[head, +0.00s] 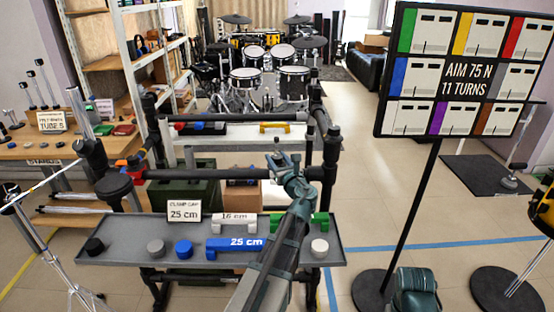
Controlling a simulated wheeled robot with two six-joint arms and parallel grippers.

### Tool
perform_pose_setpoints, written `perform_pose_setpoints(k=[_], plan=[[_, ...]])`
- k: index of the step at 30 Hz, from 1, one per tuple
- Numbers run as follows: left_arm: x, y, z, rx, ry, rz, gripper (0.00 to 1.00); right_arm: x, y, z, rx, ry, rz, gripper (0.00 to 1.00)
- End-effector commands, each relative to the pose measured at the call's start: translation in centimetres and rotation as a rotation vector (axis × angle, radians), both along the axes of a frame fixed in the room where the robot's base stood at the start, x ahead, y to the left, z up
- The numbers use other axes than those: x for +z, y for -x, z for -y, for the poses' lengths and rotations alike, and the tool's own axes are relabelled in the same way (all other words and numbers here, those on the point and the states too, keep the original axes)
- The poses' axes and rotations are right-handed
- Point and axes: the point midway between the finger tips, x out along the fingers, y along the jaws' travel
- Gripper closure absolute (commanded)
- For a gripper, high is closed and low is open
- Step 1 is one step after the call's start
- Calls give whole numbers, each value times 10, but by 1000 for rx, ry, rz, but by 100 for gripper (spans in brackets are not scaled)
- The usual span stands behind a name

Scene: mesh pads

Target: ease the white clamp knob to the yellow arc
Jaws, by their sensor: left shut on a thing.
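My left gripper (281,160) reaches up from the bottom middle of the head view to the black rack bar (235,174). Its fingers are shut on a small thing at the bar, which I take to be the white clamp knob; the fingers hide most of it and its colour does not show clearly. I cannot make out a yellow arc there. A loose white knob (319,248) stands at the right end of the grey tray (130,257), apart from the gripper.
The tray also holds black, grey and blue knobs, a blue 25 cm bar (235,246) and a sign (184,211). A board (464,72) reading "AIM 75 N 11 TURNS" stands at the right on a black pole (412,215). Floor between rack and pole is open.

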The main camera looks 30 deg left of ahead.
Motion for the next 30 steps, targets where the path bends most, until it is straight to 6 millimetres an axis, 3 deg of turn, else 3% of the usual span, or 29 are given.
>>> perform_pose_setpoints(k=[21,22,27,30], plan=[[0,0,0,127,0,0,100,0,0,0,0,0,0,50],[0,0,0,127,0,0,47,0,0,0,0,0,0,50],[0,0,0,126,0,0,19,0,0,0,0,0,0,50],[0,0,0,126,0,0,19,0,0,0,0,0,0,50]])
